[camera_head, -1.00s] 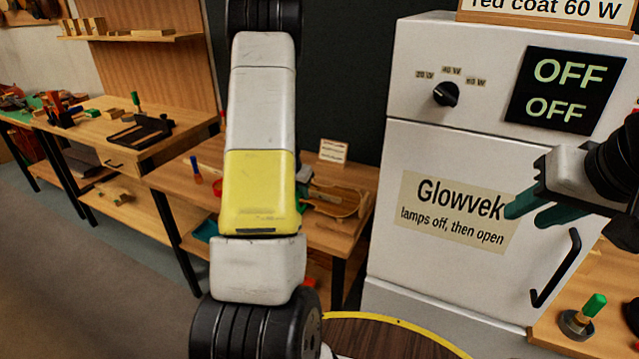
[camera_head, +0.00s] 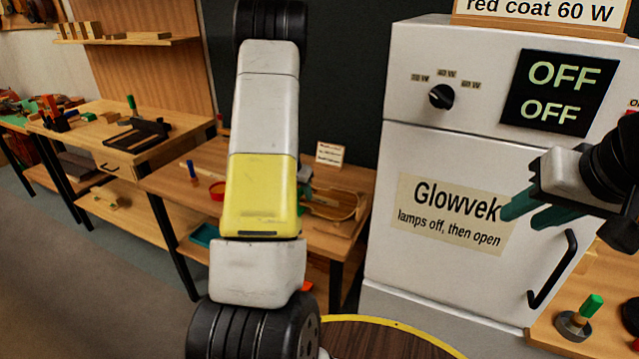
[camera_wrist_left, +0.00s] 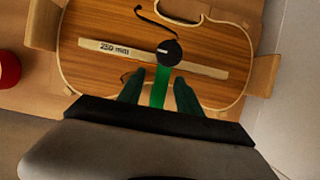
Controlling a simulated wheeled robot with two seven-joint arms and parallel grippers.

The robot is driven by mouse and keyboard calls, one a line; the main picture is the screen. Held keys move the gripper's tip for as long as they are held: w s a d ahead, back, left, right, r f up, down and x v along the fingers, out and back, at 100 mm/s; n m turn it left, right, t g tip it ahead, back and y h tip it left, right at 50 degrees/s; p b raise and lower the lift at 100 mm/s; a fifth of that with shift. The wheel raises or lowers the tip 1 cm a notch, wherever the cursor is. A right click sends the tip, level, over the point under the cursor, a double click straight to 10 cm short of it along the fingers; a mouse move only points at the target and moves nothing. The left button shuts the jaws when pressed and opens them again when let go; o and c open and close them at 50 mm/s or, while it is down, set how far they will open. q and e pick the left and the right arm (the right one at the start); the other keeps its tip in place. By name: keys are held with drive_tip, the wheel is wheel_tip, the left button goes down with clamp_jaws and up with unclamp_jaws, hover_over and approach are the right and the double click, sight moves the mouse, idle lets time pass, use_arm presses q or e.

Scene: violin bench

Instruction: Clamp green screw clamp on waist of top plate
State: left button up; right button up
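My right gripper (camera_head: 535,212) is empty before the cabinet, fingers apart.
A white cabinet (camera_head: 420,150) with its display reading OFF stands right of the bench. A green-handled tool (camera_head: 592,305) stands on the right bench. A red round item (camera_wrist_left: 8,70) lies left of the plate. Wooden blocks (camera_wrist_left: 262,76) sit at the plate's ends.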

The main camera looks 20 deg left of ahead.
use_arm(q)
drive_tip(key=shift+v, duration=3.9)
